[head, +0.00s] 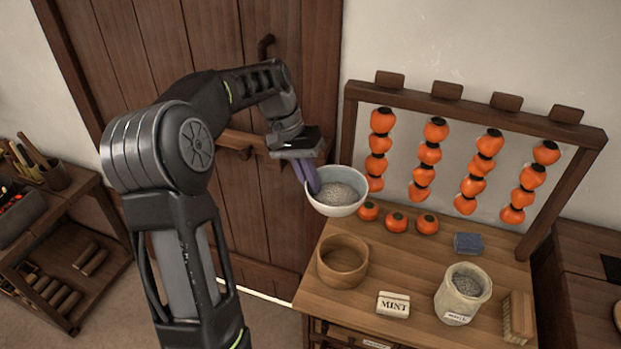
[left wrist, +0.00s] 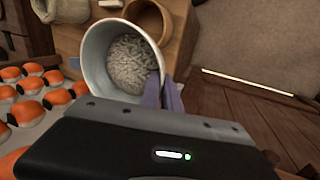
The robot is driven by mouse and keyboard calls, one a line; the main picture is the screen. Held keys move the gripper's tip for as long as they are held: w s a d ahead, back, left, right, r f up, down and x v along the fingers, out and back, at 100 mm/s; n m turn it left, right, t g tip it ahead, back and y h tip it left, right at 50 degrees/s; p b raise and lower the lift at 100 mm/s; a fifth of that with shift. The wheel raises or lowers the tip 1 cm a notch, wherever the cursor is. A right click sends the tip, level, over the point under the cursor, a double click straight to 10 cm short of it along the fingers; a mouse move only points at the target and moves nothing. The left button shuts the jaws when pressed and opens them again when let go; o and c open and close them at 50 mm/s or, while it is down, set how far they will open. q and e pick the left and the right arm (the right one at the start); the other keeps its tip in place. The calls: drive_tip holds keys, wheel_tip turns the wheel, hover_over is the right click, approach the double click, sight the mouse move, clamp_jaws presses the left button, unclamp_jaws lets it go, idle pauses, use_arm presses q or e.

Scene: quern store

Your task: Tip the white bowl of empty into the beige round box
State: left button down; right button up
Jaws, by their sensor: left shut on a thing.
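The white bowl (head: 337,209) hangs in the air above the back left of the wooden table. It looks close to upright, and pale grey grains lie inside it. My left gripper (head: 314,184) has its purple fingers shut on the left side of the bowl's rim. The bowl also shows in the left wrist view (left wrist: 96,58) with the grains in it. The beige round box (head: 342,279) stands open on the table, below and slightly right of the bowl. The box's rim shows in the left wrist view (left wrist: 166,14) beyond the bowl. My right gripper is in neither view.
A rack (head: 475,104) with strings of orange fruit stands at the table's back. Several loose fruits lie before it. A MINT block (head: 393,305), a labelled sack (head: 461,297), a blue block (head: 468,243) and a brush (head: 517,318) stand right of the box.

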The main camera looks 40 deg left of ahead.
use_arm(q)
drive_tip(key=shift+t+y, duration=0.6)
drive_tip(key=shift+y, duration=0.2)
wheel_tip(320, 180, down, 5)
drive_tip(key=shift+r+b, duration=0.15)
drive_tip(key=shift+b, duration=1.1)
